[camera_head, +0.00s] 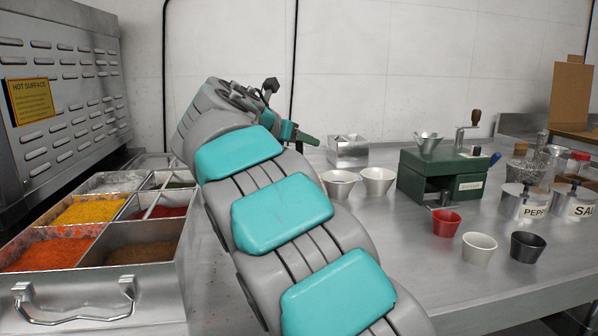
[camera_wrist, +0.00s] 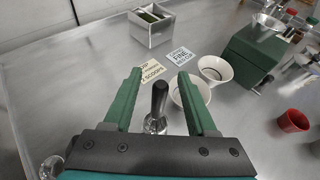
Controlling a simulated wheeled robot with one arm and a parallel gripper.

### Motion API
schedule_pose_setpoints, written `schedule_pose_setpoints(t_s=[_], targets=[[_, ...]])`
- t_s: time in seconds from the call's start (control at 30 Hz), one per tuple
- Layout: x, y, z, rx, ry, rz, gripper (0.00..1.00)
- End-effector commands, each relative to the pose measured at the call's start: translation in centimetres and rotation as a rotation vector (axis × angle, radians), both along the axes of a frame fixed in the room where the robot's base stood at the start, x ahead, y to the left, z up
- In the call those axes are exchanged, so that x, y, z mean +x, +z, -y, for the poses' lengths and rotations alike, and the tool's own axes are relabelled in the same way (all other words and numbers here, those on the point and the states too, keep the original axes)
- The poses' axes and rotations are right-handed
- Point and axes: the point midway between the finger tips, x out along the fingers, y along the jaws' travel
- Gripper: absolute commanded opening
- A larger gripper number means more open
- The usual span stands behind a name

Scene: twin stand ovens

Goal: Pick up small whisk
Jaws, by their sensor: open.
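My gripper (camera_wrist: 160,74) is open, its two green fingers apart and pointing away over the counter. In the wrist view a black-handled tool with a shiny metal lower end (camera_wrist: 158,98) stands upright between the fingers, not gripped. Its lower part is partly hidden by the gripper body, so I cannot tell if it is the small whisk. A clear, shiny rounded thing (camera_wrist: 50,166) shows at the lower left, too cut off to name. In the head view my arm hides the tool, and only part of my gripper shows behind the arm.
Two white cups (camera_wrist: 215,70) stand close right of the right finger. A metal box (camera_wrist: 153,28) and two printed cards (camera_wrist: 181,57) lie ahead. The green grinder (camera_head: 438,178), red cup (camera_head: 446,222) and labelled tins (camera_head: 524,200) are right; spice trays (camera_head: 140,240) are left.

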Motion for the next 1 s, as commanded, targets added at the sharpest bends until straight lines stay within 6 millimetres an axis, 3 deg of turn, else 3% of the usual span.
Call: schedule_pose_setpoints(t_s=[0.13,0.37,0.9,1.0], targets=[[1.6,-1.0,0.9,0.001,-0.003,-0.004,0.57],[1.8,-1.0,1.1,0.000,-0.002,-0.002,0.57],[1.8,-1.0,1.0,0.001,-0.001,-0.002,0.00],[1.8,-1.0,1.0,0.000,-0.001,-0.002,0.00]])
